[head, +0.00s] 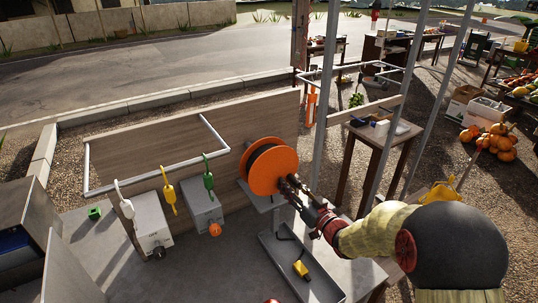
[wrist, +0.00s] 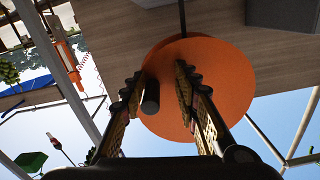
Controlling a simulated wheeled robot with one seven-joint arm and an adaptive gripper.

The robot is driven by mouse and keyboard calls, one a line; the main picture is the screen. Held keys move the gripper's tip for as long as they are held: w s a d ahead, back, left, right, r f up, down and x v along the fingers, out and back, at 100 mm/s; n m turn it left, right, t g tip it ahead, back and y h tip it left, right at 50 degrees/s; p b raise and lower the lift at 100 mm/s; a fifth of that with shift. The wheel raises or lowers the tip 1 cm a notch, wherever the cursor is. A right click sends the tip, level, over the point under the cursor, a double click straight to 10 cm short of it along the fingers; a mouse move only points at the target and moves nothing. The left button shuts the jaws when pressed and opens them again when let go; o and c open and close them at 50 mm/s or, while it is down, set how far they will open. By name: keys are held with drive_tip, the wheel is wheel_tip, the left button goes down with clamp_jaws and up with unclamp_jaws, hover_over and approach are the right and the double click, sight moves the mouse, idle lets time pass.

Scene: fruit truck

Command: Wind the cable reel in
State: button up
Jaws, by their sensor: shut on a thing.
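The cable reel (head: 275,170) has orange round flanges and stands at the right end of the wooden board. A dark band shows between its flanges. In the wrist view its orange disc (wrist: 225,85) fills the middle. A dark cylindrical handle (wrist: 151,97) sticks out from the disc towards my wrist. My gripper (head: 287,183) is at the reel's front face. In the wrist view its two fingers (wrist: 160,73) are on either side of the handle, shut on it. The handle's contact with the right finger is not clear. A thin dark line (wrist: 182,15) runs off the disc's top edge.
Grey boxes (head: 151,222) and coloured hooks stand left of the reel. A metal post (head: 325,110) and a wooden table (head: 375,140) are at right.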

drive_tip(key=shift+s+a+r, duration=0.1)
drive_tip(key=shift+a, duration=0.2)
drive_tip(key=o, duration=0.4)
drive_tip(key=shift+s+a+f+b, duration=0.5)
drive_tip(key=shift+a+b, duration=0.1)
drive_tip(key=shift+a, duration=0.2)
drive_tip(key=shift+c, duration=0.2)
drive_tip(key=shift+o, duration=0.3)
